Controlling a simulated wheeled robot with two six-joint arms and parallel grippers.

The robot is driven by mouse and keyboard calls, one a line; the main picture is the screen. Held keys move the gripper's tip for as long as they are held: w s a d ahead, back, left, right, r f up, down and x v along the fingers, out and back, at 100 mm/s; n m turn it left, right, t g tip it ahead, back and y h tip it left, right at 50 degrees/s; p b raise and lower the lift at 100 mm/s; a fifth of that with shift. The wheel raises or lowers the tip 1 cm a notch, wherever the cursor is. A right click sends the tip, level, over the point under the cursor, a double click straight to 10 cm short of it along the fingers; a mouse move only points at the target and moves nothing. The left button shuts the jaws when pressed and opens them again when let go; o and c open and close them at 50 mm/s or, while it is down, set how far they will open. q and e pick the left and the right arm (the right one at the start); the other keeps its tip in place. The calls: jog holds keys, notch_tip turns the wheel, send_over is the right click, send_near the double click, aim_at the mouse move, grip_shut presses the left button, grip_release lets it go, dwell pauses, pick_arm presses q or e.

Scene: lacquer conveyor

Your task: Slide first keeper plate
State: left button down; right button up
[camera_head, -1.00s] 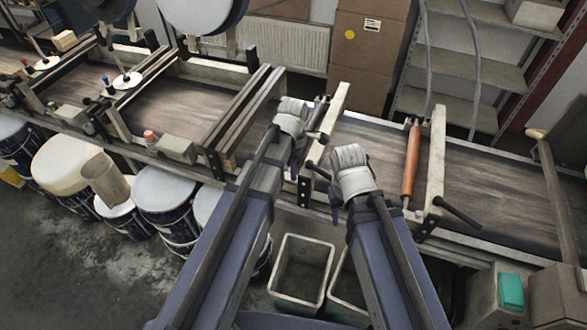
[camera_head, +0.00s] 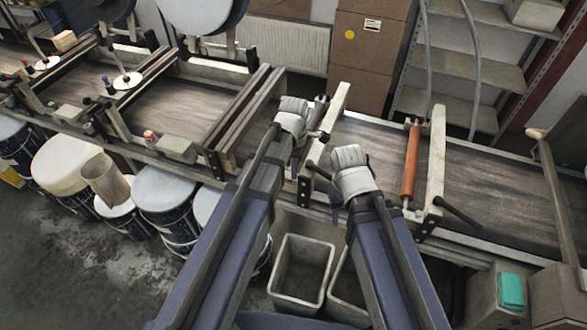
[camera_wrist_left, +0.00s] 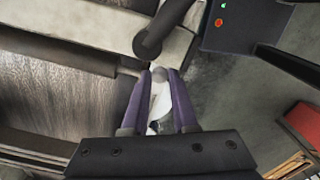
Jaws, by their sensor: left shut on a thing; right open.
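In the head view my left gripper (camera_head: 295,164) points down at the near side of the conveyor, by the left cross frame (camera_head: 336,104). In the left wrist view its two purple fingers (camera_wrist_left: 161,88) close around a narrow pale piece (camera_wrist_left: 160,106). I cannot tell whether this is the keeper plate; the head view hides it behind the arm. A dark round-ended lever (camera_wrist_left: 150,42) lies just beyond the fingertips. My right gripper (camera_head: 335,202) hangs open in front of the conveyor's near edge, right of the left one, apparently empty.
An orange roller (camera_head: 411,161) lies across the belt (camera_head: 365,155) beside the right cross frame (camera_head: 436,158). A black lever (camera_head: 458,211) sticks out from that frame. Open bins (camera_head: 300,270) stand below, and lidded drums (camera_head: 165,188) stand left.

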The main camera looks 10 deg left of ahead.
pick_arm(q)
jog(key=shift+w+d, duration=0.1)
jog(key=shift+w, duration=0.65)
jog(key=c, duration=0.7)
grip_release()
jog(key=shift+r, duration=0.1)
notch_tip(320, 180, up, 8)
jog(key=p, duration=0.8)
jog(key=shift+f, duration=0.2)
